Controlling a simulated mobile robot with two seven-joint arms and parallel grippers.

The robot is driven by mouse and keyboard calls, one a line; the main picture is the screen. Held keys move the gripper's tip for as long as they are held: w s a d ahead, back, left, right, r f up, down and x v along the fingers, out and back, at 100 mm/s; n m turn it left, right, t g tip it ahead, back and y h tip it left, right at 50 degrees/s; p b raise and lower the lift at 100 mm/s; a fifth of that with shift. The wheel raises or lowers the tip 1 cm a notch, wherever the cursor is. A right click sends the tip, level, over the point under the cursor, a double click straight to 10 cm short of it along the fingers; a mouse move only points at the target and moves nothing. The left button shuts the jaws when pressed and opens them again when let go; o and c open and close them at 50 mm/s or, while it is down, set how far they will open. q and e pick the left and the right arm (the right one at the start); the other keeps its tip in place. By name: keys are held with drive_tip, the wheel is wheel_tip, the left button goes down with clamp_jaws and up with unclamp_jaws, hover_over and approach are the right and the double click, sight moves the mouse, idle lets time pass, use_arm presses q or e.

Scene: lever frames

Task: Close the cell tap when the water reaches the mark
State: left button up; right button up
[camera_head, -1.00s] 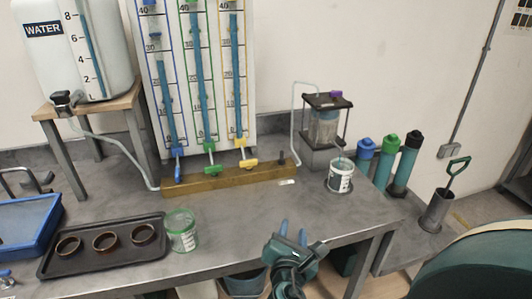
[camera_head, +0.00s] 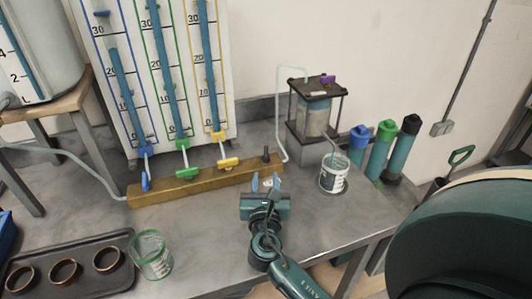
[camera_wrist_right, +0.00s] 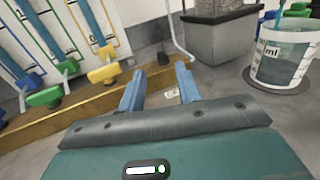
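The clear cell (camera_head: 314,114) stands between dark plates on a grey block, with a purple tap (camera_head: 327,79) on its lid. A clear tube runs from it down to the brass manifold (camera_head: 190,187). A small dark tap (camera_head: 266,154) stands at the manifold's right end; it also shows in the wrist view (camera_wrist_right: 162,55). A marked cup (camera_head: 334,179) beside the cell holds some water and also shows in the wrist view (camera_wrist_right: 283,62). My right gripper (camera_head: 266,182) is open and empty, just in front of the dark tap and apart from it. My left gripper is out of view.
Blue (camera_head: 145,181), green (camera_head: 184,172) and yellow (camera_head: 228,162) taps sit on the manifold below the tube board. A glass jar (camera_head: 151,256) and a tray (camera_head: 30,262) with rings stand front left. Several capped cylinders (camera_head: 378,155) stand at right.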

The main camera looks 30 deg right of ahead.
sight(266, 159)
drive_tip(key=x, duration=1)
drive_tip(key=shift+w, duration=0.1)
clamp_jaws()
